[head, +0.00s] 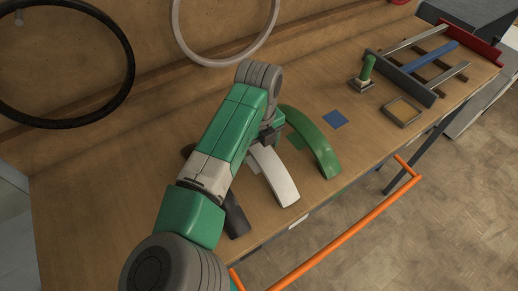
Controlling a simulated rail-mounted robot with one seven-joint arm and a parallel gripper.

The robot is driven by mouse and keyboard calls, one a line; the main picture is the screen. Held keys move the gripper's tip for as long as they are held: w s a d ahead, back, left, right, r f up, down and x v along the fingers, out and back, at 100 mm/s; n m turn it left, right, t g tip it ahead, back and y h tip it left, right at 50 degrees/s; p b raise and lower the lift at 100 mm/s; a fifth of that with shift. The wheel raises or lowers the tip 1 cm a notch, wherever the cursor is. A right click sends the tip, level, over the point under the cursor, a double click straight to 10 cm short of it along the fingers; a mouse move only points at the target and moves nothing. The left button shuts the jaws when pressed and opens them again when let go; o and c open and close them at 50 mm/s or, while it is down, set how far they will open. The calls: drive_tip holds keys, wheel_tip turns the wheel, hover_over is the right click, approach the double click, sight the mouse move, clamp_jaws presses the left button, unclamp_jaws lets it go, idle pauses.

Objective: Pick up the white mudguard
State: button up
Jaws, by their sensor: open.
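The white mudguard (276,178) lies on the wooden bench, a curved strip with its lower end toward the bench's front edge. My gripper (266,143) is over its far end, at the end of my green and grey arm. The arm hides that far end and most of the fingers, so I cannot tell whether they touch the mudguard. The gripper is open.
A green mudguard (318,146) lies close on the right, a black one (236,220) on the left, partly behind my arm. A blue square (334,119), a green-handled tool (366,72) and a small frame (403,111) are further right. An orange rail (345,236) runs along the front.

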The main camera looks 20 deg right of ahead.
sight(259, 147)
drive_tip(key=c, duration=1.2)
wheel_tip(259, 147, up, 10)
drive_tip(key=shift+r+b, duration=0.1)
drive_tip(key=shift+b, duration=0.85)
